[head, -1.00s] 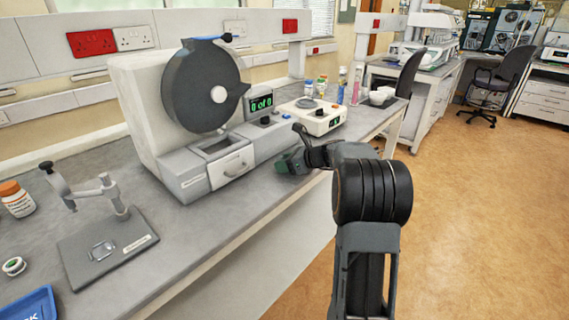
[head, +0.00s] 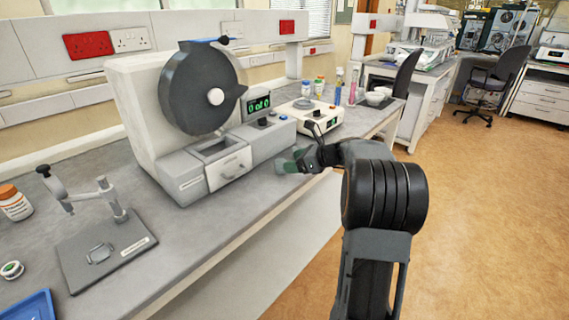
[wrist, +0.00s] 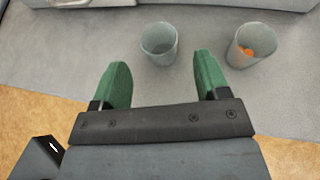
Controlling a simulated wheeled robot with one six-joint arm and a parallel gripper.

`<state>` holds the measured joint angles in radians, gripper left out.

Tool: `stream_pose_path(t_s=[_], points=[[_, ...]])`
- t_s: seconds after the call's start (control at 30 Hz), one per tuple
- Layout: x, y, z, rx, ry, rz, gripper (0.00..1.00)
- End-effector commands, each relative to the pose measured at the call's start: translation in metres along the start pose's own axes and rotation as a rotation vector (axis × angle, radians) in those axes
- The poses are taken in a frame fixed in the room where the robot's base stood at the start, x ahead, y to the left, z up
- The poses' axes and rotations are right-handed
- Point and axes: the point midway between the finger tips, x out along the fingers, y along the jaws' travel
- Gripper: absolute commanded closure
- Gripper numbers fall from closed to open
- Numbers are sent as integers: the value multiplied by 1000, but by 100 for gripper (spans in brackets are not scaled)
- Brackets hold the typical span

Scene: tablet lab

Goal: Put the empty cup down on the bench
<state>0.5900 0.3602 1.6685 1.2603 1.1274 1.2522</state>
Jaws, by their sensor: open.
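In the wrist view the empty cup (wrist: 158,43), a clear grey tumbler, stands upright on the grey bench (wrist: 90,45), just past my fingertips. Nothing shows inside it. My gripper (wrist: 161,62) is open, with its two green fingers apart and nothing held between them. The cup lies ahead of the gap and looks clear of both fingers. A second clear cup (wrist: 250,46) with orange tablets inside stands to the right, beyond the right finger. In the head view my gripper (head: 290,164) is over the bench's front edge, and the cups are hard to make out there.
A tablet-counting machine (head: 215,160) with a dark drum stands behind my gripper. A white instrument (head: 318,118) with a display, small bottles (head: 320,87) and white bowls (head: 377,97) are farther along. A stand with a flat base (head: 105,252) is at left.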

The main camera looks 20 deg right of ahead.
Motion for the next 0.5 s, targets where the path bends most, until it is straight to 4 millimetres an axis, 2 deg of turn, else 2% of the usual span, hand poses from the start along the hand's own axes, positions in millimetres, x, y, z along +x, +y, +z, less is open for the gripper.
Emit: stream_pose_path(t_s=[0.03, 0.2, 0.5], points=[[-12, -1, 1, 0, 0, -4, 32], [-41, 0, 1, 1, 0, -2, 32], [-67, 0, 0, 0, 0, 0, 32]])
